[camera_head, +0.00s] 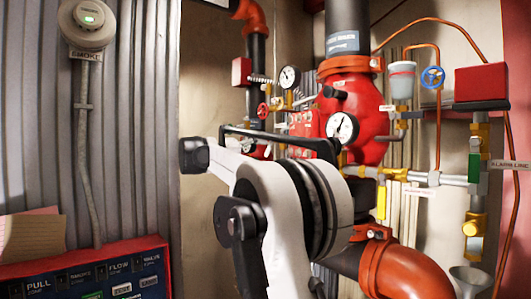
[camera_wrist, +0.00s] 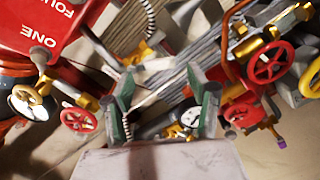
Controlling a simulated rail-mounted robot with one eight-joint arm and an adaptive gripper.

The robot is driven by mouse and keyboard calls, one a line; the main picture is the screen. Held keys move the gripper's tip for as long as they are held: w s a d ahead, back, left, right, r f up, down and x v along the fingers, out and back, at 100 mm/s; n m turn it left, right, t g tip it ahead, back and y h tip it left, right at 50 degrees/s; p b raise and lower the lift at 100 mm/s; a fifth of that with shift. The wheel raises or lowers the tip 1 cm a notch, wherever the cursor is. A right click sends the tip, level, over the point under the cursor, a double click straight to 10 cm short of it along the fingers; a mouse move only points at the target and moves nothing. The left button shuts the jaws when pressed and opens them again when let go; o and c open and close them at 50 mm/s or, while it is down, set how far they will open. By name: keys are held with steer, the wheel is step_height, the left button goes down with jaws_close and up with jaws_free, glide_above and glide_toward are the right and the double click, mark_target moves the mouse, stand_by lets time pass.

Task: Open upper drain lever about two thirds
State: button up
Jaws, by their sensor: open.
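My gripper (camera_wrist: 166,95) shows in the wrist view with its two green-padded fingers apart and nothing visible between them. Behind the gap are grey pipes and brass fittings, farther off and partly hidden by the fingers. In the head view my arm stands in front of the pipework, and I cannot make out the fingertips. On the right-hand pipework there are a yellow lever-like part (camera_head: 381,201), a green part (camera_head: 474,167) and a brass valve (camera_head: 474,226). I cannot tell which, if any, is the upper drain lever. No contact with a lever shows.
A red valve body (camera_head: 365,110) with a gauge (camera_head: 342,127) stands behind my arm. An orange-red elbow pipe (camera_head: 403,267) is low on the right.

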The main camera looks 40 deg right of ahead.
steer(key=a, duration=0.7)
steer(key=shift+w, duration=0.1)
steer(key=s+a+f+n+t+y+b, duration=0.2)
steer(key=s+a+f+y, duration=0.4)
steer(key=s+a+f, duration=0.5)
steer(key=s+a+f+n+t+y+b, duration=0.2)
steer(key=s+a+f+y+b, duration=0.3)
steer(key=s+a+f, duration=0.6)
steer(key=s+a+f+n+t+y+b, duration=0.2)
steer(key=s+a+f+y, duration=0.5)
steer(key=f, duration=2.2)
steer(key=s+a+t+b, duration=0.1)
steer(key=s+a+b, duration=0.1)
steer(key=s+a, duration=0.2)
steer(key=shift+s+a+f+n+t, duration=0.3)
steer(key=shift+s+a+f+n, duration=0.1)
steer(key=shift+s, duration=0.95)
